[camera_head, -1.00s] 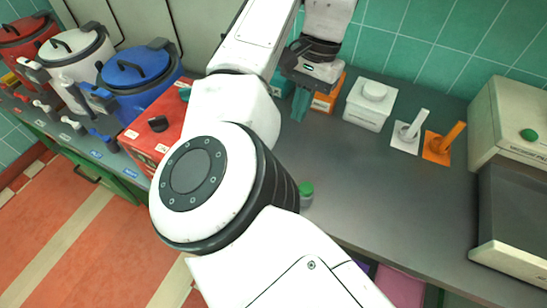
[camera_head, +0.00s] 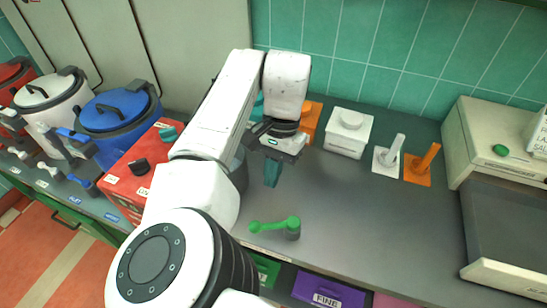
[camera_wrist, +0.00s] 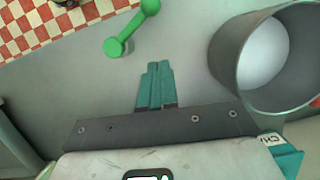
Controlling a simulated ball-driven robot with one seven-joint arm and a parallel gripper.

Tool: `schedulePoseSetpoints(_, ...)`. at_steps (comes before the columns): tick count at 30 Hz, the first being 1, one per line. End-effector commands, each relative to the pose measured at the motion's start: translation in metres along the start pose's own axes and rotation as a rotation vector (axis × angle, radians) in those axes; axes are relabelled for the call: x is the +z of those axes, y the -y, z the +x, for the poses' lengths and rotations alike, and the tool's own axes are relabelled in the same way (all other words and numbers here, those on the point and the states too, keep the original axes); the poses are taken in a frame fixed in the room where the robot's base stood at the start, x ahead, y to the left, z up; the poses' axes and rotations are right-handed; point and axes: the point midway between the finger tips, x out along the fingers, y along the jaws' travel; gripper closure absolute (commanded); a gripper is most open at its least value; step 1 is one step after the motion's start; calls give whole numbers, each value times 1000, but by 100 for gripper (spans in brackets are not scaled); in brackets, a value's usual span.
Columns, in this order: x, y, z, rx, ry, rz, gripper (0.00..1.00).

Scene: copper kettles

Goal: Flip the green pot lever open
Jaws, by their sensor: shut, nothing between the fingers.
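The green lever (camera_head: 274,225) is a bar with rounded ends near the counter's front edge. Its right end sits on a short grey post (camera_head: 292,234), and the bar points left, lying about level. It also shows in the wrist view (camera_wrist: 131,28), beyond my fingertips. My gripper (camera_head: 272,182) has teal fingers pointing down, shut and empty, above the counter behind the lever and apart from it. The fingers also show in the wrist view (camera_wrist: 155,70). A grey metal pot (camera_head: 240,172) is partly hidden behind my arm; its open mouth shows in the wrist view (camera_wrist: 225,55).
White (camera_head: 389,152) and orange (camera_head: 424,165) levers stand tilted up on plates at the back. A white box (camera_head: 348,133) is beside them. A red box (camera_head: 140,168) and blue pot (camera_head: 118,112) are left; a beige machine (camera_head: 500,150) is right. The middle counter is clear.

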Motion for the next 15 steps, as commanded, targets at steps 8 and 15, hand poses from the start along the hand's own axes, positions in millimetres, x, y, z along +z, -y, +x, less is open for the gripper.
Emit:
schedulePoseSetpoints(8,13,1,42,1,1,-2,100)
schedulePoseSetpoints(15,33,0,55,0,0,0,100)
